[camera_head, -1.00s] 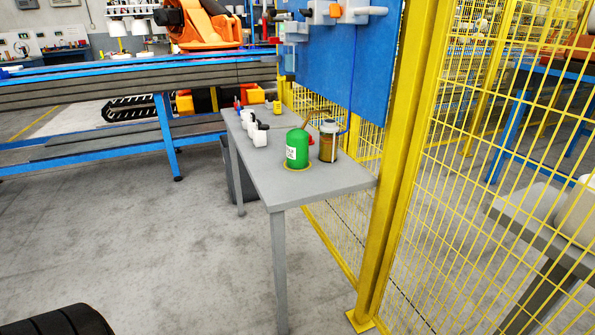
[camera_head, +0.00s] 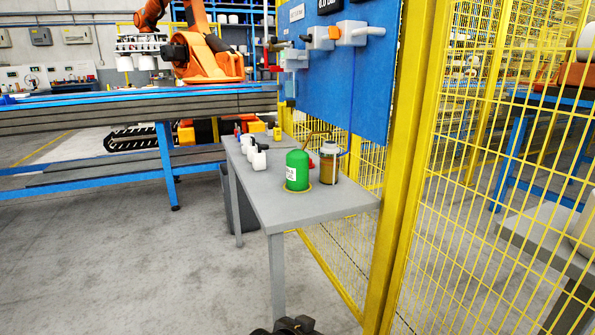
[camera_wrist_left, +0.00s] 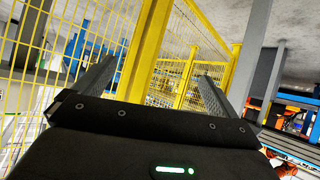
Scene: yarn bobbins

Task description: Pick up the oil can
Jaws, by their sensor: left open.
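The oil can (camera_head: 298,172) is green and domed, with a white label and a thin bent brass-coloured spout on top. It stands upright near the front end of the grey table (camera_head: 318,208), inside a yellow ring on the tabletop. My left gripper (camera_wrist_left: 158,68) is open and empty in the left wrist view, its two dark fingers spread apart. The oil can cannot be made out in that view. A dark part shows at the bottom edge of the head view, too cut off to identify. My right gripper is not in view.
A jar of brown liquid (camera_head: 329,166) stands close to the right of the can. Several white containers (camera_head: 258,157) line the table behind. A yellow post (camera_head: 405,160) and mesh fence border the table's right side. The floor (camera_head: 130,265) to the left is clear.

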